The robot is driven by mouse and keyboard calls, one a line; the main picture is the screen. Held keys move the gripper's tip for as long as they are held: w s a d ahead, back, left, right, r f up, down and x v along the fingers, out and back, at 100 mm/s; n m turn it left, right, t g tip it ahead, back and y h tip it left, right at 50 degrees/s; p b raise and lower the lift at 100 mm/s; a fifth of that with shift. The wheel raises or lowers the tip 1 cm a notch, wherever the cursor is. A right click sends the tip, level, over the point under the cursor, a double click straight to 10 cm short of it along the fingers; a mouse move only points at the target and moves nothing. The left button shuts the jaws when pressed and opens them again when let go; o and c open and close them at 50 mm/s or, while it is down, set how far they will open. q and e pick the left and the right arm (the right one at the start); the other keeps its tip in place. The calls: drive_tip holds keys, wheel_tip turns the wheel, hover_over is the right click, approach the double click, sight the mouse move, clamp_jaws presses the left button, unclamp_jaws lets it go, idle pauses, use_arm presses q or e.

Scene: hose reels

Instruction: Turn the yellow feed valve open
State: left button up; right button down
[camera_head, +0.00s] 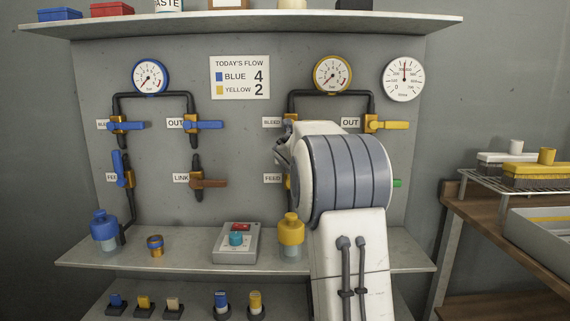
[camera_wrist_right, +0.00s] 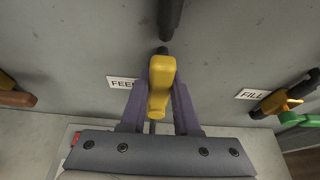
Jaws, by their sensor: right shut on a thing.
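The yellow feed valve handle (camera_wrist_right: 161,88) is in the middle of the right wrist view, beside its FEED label (camera_wrist_right: 122,83). It lies lengthwise down the picture, roughly in line with the dark pipe (camera_wrist_right: 170,15) above. My right gripper (camera_wrist_right: 162,84) is shut on this handle, one purple finger on each side. In the head view my right arm covers the valve, and only its FEED label (camera_head: 272,178) shows clearly. My left gripper is in neither view.
The yellow OUT valve (camera_head: 388,125) and yellow gauge (camera_head: 333,74) are above my arm. A FILL valve with a green handle (camera_wrist_right: 300,119) is to the right. A yellow-capped bottle (camera_head: 291,230) and grey button box (camera_head: 236,243) stand on the shelf (camera_head: 180,257).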

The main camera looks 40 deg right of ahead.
drive_tip(key=shift+a, duration=0.15)
drive_tip(key=c, duration=0.6)
unclamp_jaws()
drive_tip(key=shift+a, duration=0.1)
drive_tip(key=shift+c, duration=0.2)
drive_tip(key=p+v, duration=0.1)
drive_tip(key=v, duration=0.9)
drive_tip(key=shift+s, duration=0.2)
